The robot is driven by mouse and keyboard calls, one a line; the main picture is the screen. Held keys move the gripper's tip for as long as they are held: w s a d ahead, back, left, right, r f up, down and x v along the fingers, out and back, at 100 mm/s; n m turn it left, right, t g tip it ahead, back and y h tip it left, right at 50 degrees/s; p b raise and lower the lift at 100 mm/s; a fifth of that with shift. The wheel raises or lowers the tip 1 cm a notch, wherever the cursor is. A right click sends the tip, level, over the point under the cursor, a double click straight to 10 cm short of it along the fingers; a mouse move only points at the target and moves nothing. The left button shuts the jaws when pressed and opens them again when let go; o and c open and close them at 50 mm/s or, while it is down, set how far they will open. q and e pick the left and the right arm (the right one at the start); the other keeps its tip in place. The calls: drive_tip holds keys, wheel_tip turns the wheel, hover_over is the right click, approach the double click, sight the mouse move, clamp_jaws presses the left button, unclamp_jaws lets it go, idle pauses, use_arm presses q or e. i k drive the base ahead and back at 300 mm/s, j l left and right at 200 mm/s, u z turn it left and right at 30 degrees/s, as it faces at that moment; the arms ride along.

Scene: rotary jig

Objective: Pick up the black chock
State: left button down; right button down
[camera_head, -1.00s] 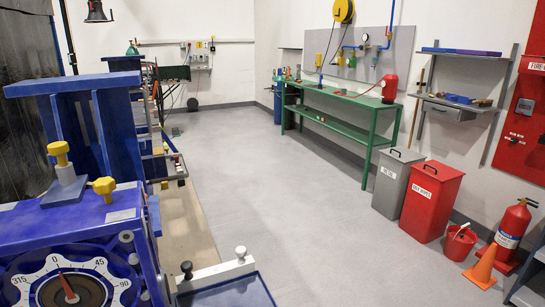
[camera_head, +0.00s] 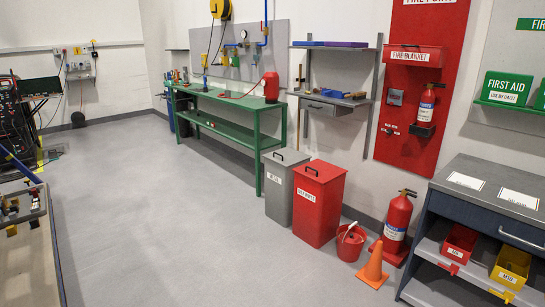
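I do not see a black chock that I can make out in the head view. Neither of my grippers is in view. The rotary jig with its dial, seen earlier on the left, is out of the picture now.
A green bench (camera_head: 225,103) stands along the back wall. A grey bin (camera_head: 284,184), a red bin (camera_head: 319,203), a red bucket (camera_head: 350,243), an orange cone (camera_head: 374,267) and a fire extinguisher (camera_head: 397,222) line the right. A drawer cabinet (camera_head: 492,212) stands far right. The grey floor (camera_head: 170,220) is clear.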

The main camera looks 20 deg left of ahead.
sight(34, 223)
drive_tip(key=i+u, duration=0.35)
drive_tip(key=i+l+u, duration=0.35)
drive_tip(key=i, duration=0.2)
drive_tip(key=i+j+u, duration=0.35)
drive_tip(key=i, duration=0.2)
drive_tip(key=i+u, duration=0.35)
drive_tip(key=i, duration=0.15)
drive_tip(key=i+u, duration=0.4)
drive_tip(key=i, duration=0.15)
drive_tip(key=i+l+u, duration=0.35)
drive_tip(key=i, duration=0.2)
drive_tip(key=i+l+u, duration=0.35)
drive_tip(key=i, duration=0.15)
drive_tip(key=i+l+u, duration=0.35)
drive_tip(key=i+l, duration=0.15)
drive_tip(key=i, duration=0.6)
drive_tip(key=l+z, duration=0.05)
